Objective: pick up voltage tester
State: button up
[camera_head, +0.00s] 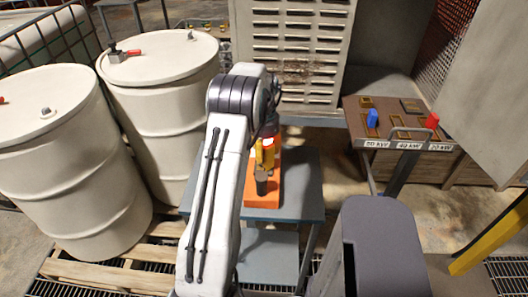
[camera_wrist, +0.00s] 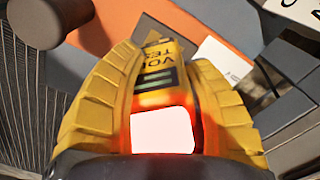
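The voltage tester (camera_wrist: 160,62) is a yellow and black tool with partly readable lettering. In the wrist view it lies between the two ribbed yellow fingers of my gripper (camera_wrist: 163,75), which press close on both its sides. A white block with a red glow shows at its near end. In the head view my gripper (camera_head: 265,154) is over the orange mat (camera_head: 291,182) on the small grey table (camera_head: 310,190). A dark tip (camera_head: 262,186) points down below the fingers there. I cannot tell whether the tester touches the mat.
White drums (camera_head: 160,105) stand on a wooden pallet (camera_head: 95,272) at left. A louvred cabinet (camera_head: 300,60) is behind the table. At right is a brown labelled panel (camera_head: 390,142) with a blue piece (camera_head: 372,118) and a red piece (camera_head: 433,120). A yellow rail (camera_head: 490,238) is far right.

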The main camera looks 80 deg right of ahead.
jog(key=c, duration=0.6)
jog(key=shift+r, duration=0.1)
jog(key=shift+r, duration=0.8)
notch_tip(320, 180, up, 3)
jog(key=shift+s+d+f+b, duration=0.1)
jog(key=shift+f+b, duration=0.1)
jog(key=shift+b, duration=0.25)
jog(key=s+d+r+p, duration=0.5)
jog(key=s+r+p, duration=0.1)
jog(key=s, duration=0.3)
jog(key=shift+s+d+r, duration=0.3)
jog(key=shift+r, duration=0.05)
